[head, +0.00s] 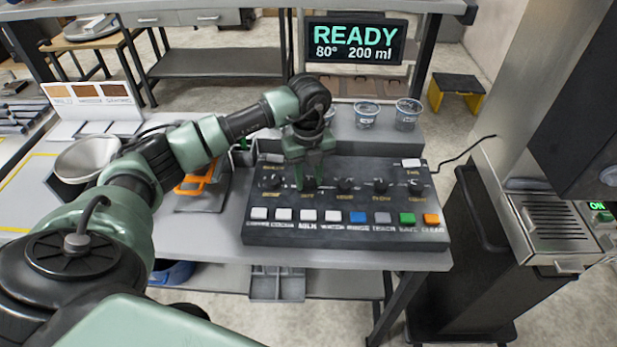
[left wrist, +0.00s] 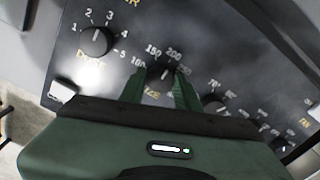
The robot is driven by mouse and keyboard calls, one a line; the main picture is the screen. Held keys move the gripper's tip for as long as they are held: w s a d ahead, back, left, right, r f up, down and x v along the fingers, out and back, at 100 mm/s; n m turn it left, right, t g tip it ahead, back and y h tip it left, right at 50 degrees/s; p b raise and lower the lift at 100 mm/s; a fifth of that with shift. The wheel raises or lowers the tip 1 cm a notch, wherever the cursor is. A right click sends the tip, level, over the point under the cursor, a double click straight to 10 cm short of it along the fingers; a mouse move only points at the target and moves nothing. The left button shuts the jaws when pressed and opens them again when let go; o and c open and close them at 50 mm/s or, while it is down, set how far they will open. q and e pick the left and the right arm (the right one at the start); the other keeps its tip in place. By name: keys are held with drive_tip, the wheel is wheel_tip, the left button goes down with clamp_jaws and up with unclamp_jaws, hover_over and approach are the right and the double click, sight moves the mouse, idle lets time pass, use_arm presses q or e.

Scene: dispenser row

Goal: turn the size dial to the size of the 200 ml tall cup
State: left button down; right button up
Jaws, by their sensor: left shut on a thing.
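The size dial (left wrist: 165,74) is a small black knob in the left wrist view, with marks 100, 150, 200 and 250 around it and yellow lettering below, partly covered. My left gripper (left wrist: 160,92) has its two green fingers on either side of this knob and is shut on it. In the head view my left gripper (head: 308,186) reaches down onto the knob row of the dark control panel (head: 345,222). The display (head: 356,41) reads READY, 80° and 200 ml. Clear cups (head: 366,115) stand behind the panel; their size marks are too small to read. My right gripper is not in view.
Other knobs flank the size dial, including one marked 1 to 5 (left wrist: 98,40) on its left. A row of coloured buttons (head: 358,217) lines the panel's front. An orange-handled item (head: 196,184) and a pale bowl (head: 87,158) are at the left.

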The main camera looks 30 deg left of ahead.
sight(308, 181)
use_arm(q)
drive_tip(key=shift+w+r, duration=0.1)
idle(0.3)
drive_tip(key=c, duration=1)
unclamp_jaws()
wheel_tip(308, 181, up, 7)
drive_tip(key=shift+f+b, duration=0.15)
drive_tip(key=shift+b, duration=0.85)
drive_tip(key=shift+r, duration=0.55)
drive_tip(key=shift+f, duration=0.1)
